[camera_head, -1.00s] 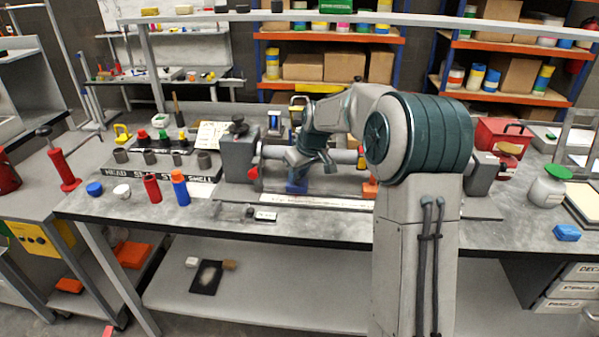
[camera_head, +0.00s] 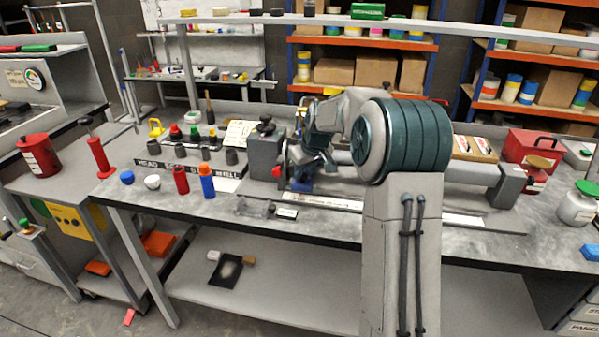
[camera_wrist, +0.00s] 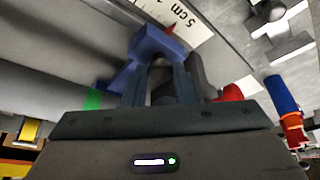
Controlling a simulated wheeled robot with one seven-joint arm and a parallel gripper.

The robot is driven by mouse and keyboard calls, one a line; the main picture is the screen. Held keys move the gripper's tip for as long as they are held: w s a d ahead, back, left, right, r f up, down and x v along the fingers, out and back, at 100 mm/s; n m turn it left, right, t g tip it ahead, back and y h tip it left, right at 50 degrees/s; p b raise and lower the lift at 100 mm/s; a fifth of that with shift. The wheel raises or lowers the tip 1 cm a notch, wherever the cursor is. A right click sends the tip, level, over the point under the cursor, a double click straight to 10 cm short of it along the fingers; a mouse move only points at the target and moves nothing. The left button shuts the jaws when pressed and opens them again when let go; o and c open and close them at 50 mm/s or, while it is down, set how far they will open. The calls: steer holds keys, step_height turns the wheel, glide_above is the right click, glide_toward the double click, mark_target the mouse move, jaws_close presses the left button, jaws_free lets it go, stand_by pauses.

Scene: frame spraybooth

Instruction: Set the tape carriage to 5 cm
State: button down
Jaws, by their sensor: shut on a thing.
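The blue tape carriage (camera_head: 301,187) sits low on the bench fixture, near its left end block (camera_head: 265,157). In the wrist view, the blue carriage (camera_wrist: 155,45) stands beside a white scale (camera_wrist: 185,18) marked "5 cm". A small red pointer (camera_wrist: 169,29) lies at the scale's edge close to that label; the exact reading cannot be told. My gripper (camera_wrist: 160,80) is shut on a part of the carriage, with a finger on each side. In the head view, my arm partly hides the gripper and carriage.
A red bottle (camera_head: 181,181) and a blue bottle (camera_head: 207,181) stand left of the fixture. A long grey bar (camera_head: 470,173) runs right to another end block (camera_head: 506,186). A red box (camera_head: 535,148) stands behind it. The bench's front strip is mostly clear.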

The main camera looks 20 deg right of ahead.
steer(key=shift+w+a, duration=0.1)
steer(key=shift+a, duration=0.1)
steer(key=c, duration=1.2)
jaws_free()
steer(key=shift+a, duration=0.15)
steer(key=shift+o, duration=0.2)
steer(key=shift+d, duration=0.2)
steer(key=v, duration=1.3)
steer(key=shift+s+r, duration=0.25)
steer(key=shift+r, duration=0.15)
steer(key=s+a+f+m, duration=0.1)
steer(key=s+a+f, duration=0.1)
steer(key=s, duration=0.9)
steer(key=s+a+f+m+g+h+p, duration=0.1)
steer(key=s+a+f, duration=0.1)
steer(key=s, duration=0.8)
steer(key=s+a+f+m, duration=0.1)
steer(key=s+a+f, duration=0.2)
steer(key=s, duration=0.8)
steer(key=shift+s+f+m, duration=0.35)
steer(key=shift+f+m, duration=0.05)
steer(key=shift+f, duration=0.1)
